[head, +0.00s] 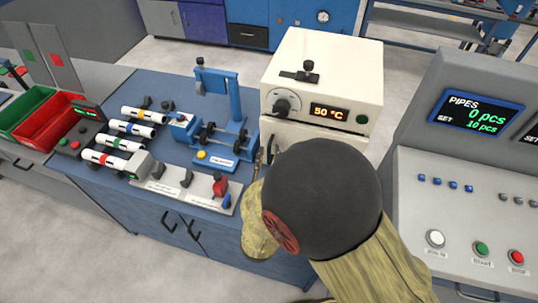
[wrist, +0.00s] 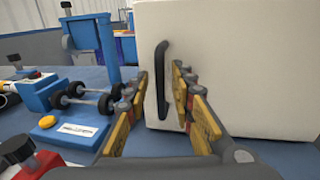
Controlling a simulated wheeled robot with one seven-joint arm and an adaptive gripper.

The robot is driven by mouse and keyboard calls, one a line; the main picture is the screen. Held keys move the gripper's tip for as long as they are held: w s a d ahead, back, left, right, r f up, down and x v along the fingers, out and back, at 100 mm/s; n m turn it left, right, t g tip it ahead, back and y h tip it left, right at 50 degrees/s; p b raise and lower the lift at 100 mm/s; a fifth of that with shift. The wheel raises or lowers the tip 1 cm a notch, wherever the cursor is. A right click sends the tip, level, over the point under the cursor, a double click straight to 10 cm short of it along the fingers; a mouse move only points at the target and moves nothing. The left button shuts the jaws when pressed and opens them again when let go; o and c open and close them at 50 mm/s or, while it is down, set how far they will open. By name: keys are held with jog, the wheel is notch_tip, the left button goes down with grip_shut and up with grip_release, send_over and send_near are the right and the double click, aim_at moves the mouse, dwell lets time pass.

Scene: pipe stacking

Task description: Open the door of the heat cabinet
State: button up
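The heat cabinet (head: 320,75) is a cream box with a knob and a display reading 50 °C. Its front below the panel is mostly hidden by my arm in the head view. In the wrist view its cream door (wrist: 230,70) looks closed and fills the right half. A black vertical handle (wrist: 162,82) is at the door's left edge. My gripper (wrist: 159,73) is open, with yellow-sided fingers. In the picture the handle lies between the two fingers; I cannot tell whether they touch it. No object is held.
A blue bench (head: 110,190) left of the cabinet carries several pipes (head: 130,130), a blue fixture with rollers (head: 222,138) and a red-knobbed unit (head: 219,186). Red (head: 45,120) and green bins stand farther left. A grey control console (head: 460,190) stands right.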

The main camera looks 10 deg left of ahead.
jog(key=shift+w, duration=0.5)
grip_shut()
jog(key=shift+a, duration=0.1)
dwell(0.6)
